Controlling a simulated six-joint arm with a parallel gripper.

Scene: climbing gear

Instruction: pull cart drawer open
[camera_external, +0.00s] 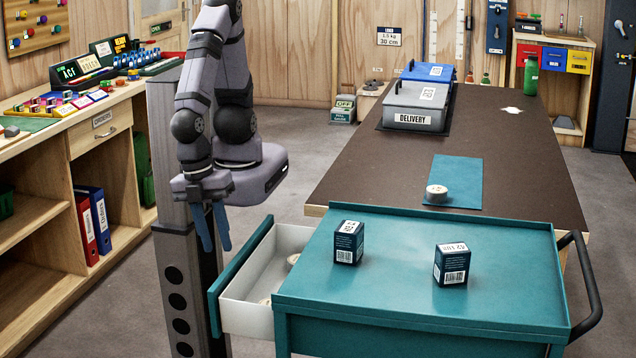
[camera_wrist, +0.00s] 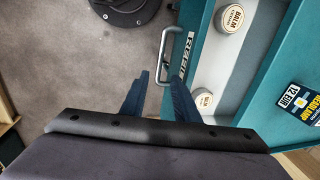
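The cart (camera_external: 420,262) is teal, and its drawer (camera_external: 246,318) stands well out on the left side. The drawer has a teal front and a white inside. In the wrist view the drawer front (camera_wrist: 190,45) has a metal bar handle (camera_wrist: 164,46) and a label. My gripper (camera_external: 215,228) is just outside the drawer front. In the wrist view my gripper (camera_wrist: 158,78) has its two blue fingers apart, with the lower end of the handle between their tips. I see a gap beside the handle; contact is not clear.
Round tins (camera_wrist: 229,19) lie in the drawer. Two dark blue boxes (camera_external: 348,242) (camera_external: 452,265) stand on the cart top. A brown table (camera_external: 400,165) adjoins behind it, with a tin (camera_external: 437,194) on a teal mat.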

